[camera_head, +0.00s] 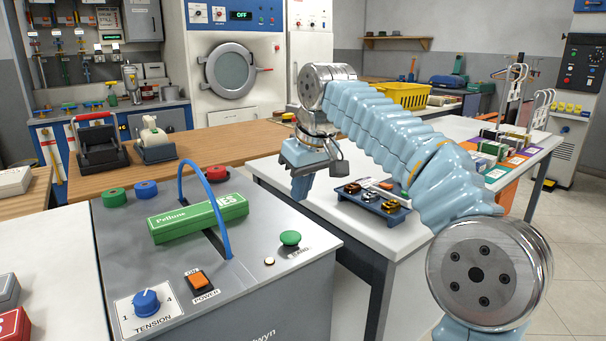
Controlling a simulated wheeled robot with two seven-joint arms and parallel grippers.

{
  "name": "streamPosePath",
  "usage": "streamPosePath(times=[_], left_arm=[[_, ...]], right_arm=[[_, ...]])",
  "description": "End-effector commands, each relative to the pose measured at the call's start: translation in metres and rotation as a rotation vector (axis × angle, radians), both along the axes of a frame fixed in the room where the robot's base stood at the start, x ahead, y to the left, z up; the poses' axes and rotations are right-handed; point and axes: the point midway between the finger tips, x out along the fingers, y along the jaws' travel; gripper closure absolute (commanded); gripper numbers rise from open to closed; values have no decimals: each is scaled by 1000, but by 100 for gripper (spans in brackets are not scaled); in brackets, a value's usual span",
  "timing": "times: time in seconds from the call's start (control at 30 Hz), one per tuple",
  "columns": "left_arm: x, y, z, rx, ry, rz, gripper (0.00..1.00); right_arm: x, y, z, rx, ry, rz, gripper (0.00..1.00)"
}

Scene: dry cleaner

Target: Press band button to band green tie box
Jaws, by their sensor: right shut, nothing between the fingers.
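The green tie box (198,216) lies across the top of the grey banding machine (130,250). A blue arch (221,213) stands up over the box, near its right part. The green band button (290,238) is on the machine's top at the right, with partly readable lettering beside it. My right gripper (299,193) is shut and empty, pointing down. In the picture it is above the green button and apart from it. My left gripper is out of view.
The machine also has an orange power switch (198,279), a blue tension knob (146,302) and blue and green spools (115,197). Red and grey boxes stand at lower left.

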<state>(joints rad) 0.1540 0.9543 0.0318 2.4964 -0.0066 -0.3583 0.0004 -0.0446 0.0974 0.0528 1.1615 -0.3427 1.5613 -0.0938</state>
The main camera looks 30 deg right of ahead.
Motion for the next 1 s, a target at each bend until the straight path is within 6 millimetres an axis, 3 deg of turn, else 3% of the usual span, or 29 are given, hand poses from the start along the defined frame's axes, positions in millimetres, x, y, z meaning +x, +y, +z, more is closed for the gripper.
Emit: streamPosePath(times=[0.1,0.3,1.0], left_arm=[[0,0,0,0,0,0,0],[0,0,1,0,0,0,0],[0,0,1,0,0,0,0]], right_arm=[[-5,0,17,0,-4,0,100],[-9,-1,28,1,-3,1,100],[-9,-1,29,0,-3,0,100]])
